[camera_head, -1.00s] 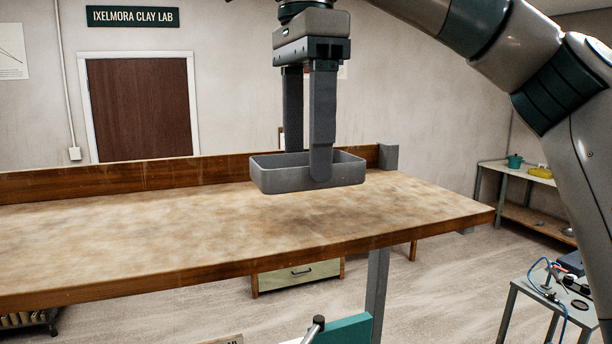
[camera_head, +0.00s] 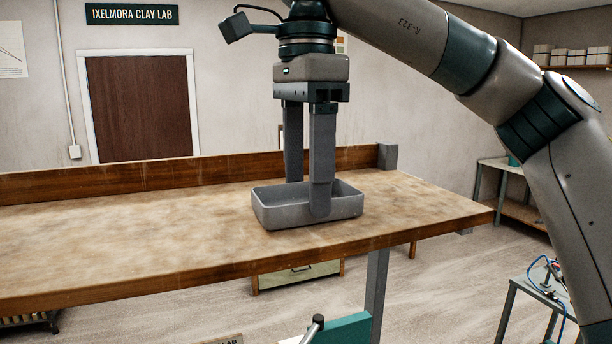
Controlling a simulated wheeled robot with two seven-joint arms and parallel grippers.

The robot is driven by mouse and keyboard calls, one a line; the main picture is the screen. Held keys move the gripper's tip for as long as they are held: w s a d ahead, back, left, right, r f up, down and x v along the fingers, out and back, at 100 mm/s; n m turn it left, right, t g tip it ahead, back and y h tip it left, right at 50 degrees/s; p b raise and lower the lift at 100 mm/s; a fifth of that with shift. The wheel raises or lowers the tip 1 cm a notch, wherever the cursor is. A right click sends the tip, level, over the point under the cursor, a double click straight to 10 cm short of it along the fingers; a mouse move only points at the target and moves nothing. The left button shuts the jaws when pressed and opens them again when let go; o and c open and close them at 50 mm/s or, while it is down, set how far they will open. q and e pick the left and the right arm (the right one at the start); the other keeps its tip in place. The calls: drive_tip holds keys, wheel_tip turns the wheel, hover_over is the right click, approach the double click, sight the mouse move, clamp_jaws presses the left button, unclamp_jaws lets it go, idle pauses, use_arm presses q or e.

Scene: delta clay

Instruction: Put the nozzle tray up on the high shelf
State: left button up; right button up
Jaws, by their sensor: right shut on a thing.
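The nozzle tray (camera_head: 278,213) is a shallow grey open-topped tray, level, at the right part of the wooden-topped high shelf (camera_head: 130,231). Its underside looks to be at or very close to the shelf surface. My right gripper (camera_head: 309,205) points straight down and is shut on the tray, with one finger inside it and the other at its far side. The tray looks empty from here. My left gripper is not in view.
A raised wooden back edge (camera_head: 100,180) runs along the shelf, ending at a grey post (camera_head: 388,157). The shelf is clear left of the tray. A small table with cables (camera_head: 540,292) stands at lower right.

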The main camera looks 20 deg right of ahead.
drive_tip(key=shift+f, duration=0.1)
drive_tip(key=o, duration=1.1)
drive_tip(key=shift+c, duration=0.2)
drive_tip(key=shift+r, duration=0.2)
wheel_tip(320, 180, up, 12)
drive_tip(key=shift+f, duration=0.1)
idle(0.6)
